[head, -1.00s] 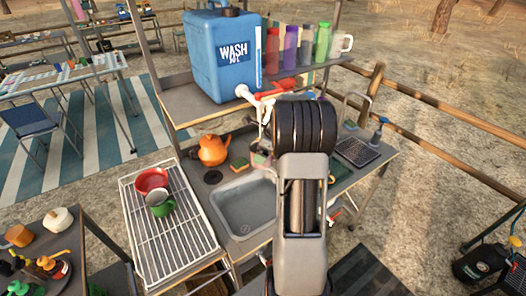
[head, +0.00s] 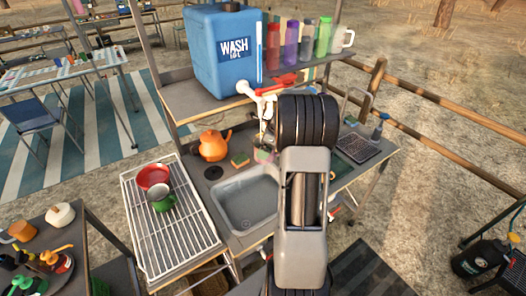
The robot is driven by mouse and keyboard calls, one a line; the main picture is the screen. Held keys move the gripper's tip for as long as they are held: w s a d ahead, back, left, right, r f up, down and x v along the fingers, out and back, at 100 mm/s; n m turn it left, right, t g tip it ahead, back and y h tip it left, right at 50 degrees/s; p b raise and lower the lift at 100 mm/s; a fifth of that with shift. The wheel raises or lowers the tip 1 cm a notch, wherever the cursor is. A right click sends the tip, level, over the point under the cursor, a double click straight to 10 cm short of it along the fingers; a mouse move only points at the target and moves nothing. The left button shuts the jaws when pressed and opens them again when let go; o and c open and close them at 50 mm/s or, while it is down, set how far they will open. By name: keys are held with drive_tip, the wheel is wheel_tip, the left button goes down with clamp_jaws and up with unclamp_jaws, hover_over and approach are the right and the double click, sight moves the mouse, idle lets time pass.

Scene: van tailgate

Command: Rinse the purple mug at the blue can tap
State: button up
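The blue water can (head: 222,50), marked WASH, stands on the upper shelf. Its white tap (head: 258,96) points out over the counter, beside a red part. The grey sink basin (head: 245,200) is below it and looks empty. I cannot make out a purple mug; my arm covers part of the counter right of the tap. The purple item I see is a bottle (head: 291,45) on the shelf.
A white wire rack (head: 148,235) left of the sink holds red, grey and green dishes. An orange kettle (head: 213,145) and a sponge (head: 240,160) stand behind the sink. Several bottles and a pale mug (head: 342,38) line the shelf. A dark mat (head: 355,150) lies at right.

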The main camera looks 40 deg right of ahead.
drive_tip(key=shift+a, duration=0.1)
idle(0.3)
drive_tip(key=shift+w+a, duration=0.2)
drive_tip(key=shift+a, duration=0.2)
drive_tip(key=shift+s, duration=0.1)
drive_tip(key=s+a, duration=0.3)
drive_tip(key=s, duration=0.4)
drive_tip(key=shift+b, duration=0.3)
drive_tip(key=shift+s, duration=0.1)
idle(1.2)
drive_tip(key=s+a+r+p, duration=0.2)
drive_tip(key=s+r+p, duration=0.1)
drive_tip(key=s+r, duration=0.1)
drive_tip(key=shift+s, duration=0.3)
